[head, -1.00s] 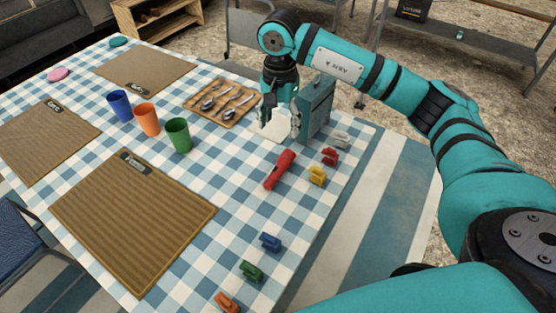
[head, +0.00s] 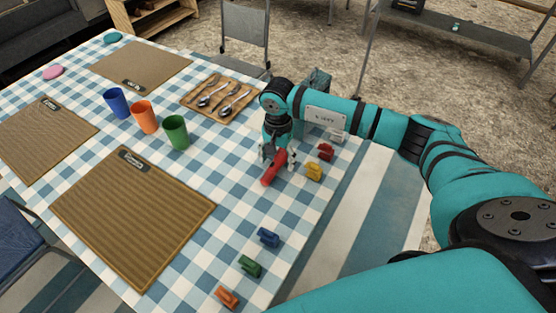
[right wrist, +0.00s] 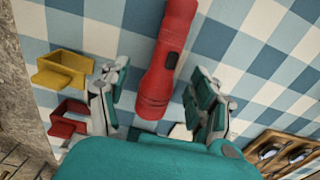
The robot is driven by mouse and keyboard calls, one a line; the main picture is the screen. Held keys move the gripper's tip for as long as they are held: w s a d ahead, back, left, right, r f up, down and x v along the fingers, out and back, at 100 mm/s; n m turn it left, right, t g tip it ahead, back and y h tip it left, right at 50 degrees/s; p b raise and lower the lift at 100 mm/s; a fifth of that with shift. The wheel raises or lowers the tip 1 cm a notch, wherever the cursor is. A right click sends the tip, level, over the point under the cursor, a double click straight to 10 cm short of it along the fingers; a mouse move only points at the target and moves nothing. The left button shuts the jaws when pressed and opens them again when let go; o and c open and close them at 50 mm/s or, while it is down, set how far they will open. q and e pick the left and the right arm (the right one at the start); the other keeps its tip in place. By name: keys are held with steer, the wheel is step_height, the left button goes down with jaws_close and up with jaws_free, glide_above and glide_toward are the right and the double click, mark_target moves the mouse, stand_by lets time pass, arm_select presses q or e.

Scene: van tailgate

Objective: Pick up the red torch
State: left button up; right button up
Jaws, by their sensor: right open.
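The red torch (head: 272,170) lies on the blue and white checked tablecloth, near the table's right edge. In the right wrist view the torch (right wrist: 166,62) runs from the top edge down to between the fingers, with a dark switch on its side. My right gripper (head: 277,156) is at the torch's far end, above it. In the right wrist view the gripper (right wrist: 160,98) is open, with one finger on each side of the torch and a gap on both sides. My left gripper is not in view.
Yellow (head: 314,171), red (head: 325,151) and grey (head: 336,135) clips lie right of the torch. Blue, green and orange clips lie nearer. A green cup (head: 175,131), two other cups and a spoon tray (head: 217,97) stand left. A teal box (head: 316,88) is behind my arm.

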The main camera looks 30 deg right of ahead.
steer(key=shift+f, duration=0.15)
jaws_close()
stand_by(0.4)
